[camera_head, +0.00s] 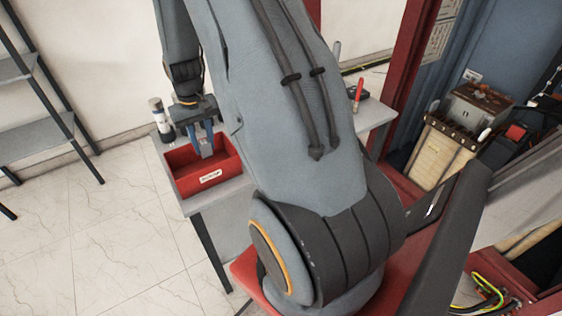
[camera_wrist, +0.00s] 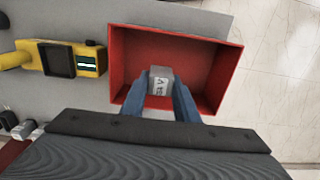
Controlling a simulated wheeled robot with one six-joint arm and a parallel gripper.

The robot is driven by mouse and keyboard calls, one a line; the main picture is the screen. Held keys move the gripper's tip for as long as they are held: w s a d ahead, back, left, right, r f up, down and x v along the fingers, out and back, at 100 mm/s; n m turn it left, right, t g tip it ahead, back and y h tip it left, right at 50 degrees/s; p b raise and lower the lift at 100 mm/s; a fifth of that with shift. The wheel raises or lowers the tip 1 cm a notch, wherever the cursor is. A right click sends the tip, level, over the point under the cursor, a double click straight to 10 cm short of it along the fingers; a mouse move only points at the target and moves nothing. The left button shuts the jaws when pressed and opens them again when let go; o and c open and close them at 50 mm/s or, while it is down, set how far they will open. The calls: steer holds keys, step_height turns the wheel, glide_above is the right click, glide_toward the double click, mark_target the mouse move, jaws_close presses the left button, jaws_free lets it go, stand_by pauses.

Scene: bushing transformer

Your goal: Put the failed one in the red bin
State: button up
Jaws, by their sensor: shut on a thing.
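The red bin (camera_head: 204,181) stands on a grey table, with a white label on its front wall. It also shows in the wrist view (camera_wrist: 228,72), open side up. My gripper (camera_head: 204,148) points down over the bin. In the wrist view its two blue fingers (camera_wrist: 160,92) are shut on a small grey block (camera_wrist: 160,80) with dark markings on a white face. The block is over or inside the bin; its exact height is hard to tell. Behind the fingers, the bin's near wall is partly hidden by my gripper. No other object shows inside the bin.
A yellow device (camera_wrist: 88,60) with a small screen lies left of the bin in the wrist view. A white bottle-like item (camera_head: 160,117) stands at the table's back left. A shelf rack (camera_head: 30,135) is at far left. A red-handled tool (camera_head: 358,94) stands on the table's right part.

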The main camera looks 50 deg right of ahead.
steer(key=o, duration=1.1)
steer(key=shift+o, duration=0.2)
steer(key=shift+r, duration=0.1)
steer(key=shift+r+b, duration=1.1)
steer(key=shift+r, duration=2.75)
